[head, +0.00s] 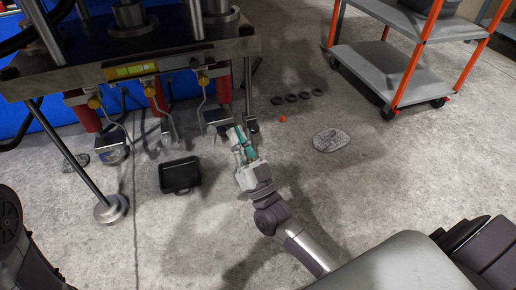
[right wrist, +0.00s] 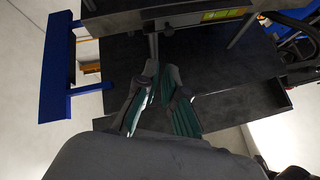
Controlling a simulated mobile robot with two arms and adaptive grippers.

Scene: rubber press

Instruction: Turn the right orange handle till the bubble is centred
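The press plate (head: 60,78) carries a yellow level (head: 131,71) with a green vial on its front edge; the bubble is too small to make out. The level also shows in the right wrist view (right wrist: 222,14). Below the plate are several red cylinders with orange-yellow knobs and bent metal rods. The rightmost knob (head: 203,80) sits beside the right red cylinder (head: 223,88). My right gripper (head: 238,138), with teal pads, is right of and below this knob, apart from it. Its fingers (right wrist: 160,68) are apart with nothing between them. My left gripper is out of view.
A black tray (head: 180,176) lies on the concrete floor left of my right gripper. Several dark rings (head: 291,98) and a small orange-red ball (head: 282,118) lie to the right, near a floor cover (head: 331,139). An orange-framed cart (head: 385,72) stands at upper right.

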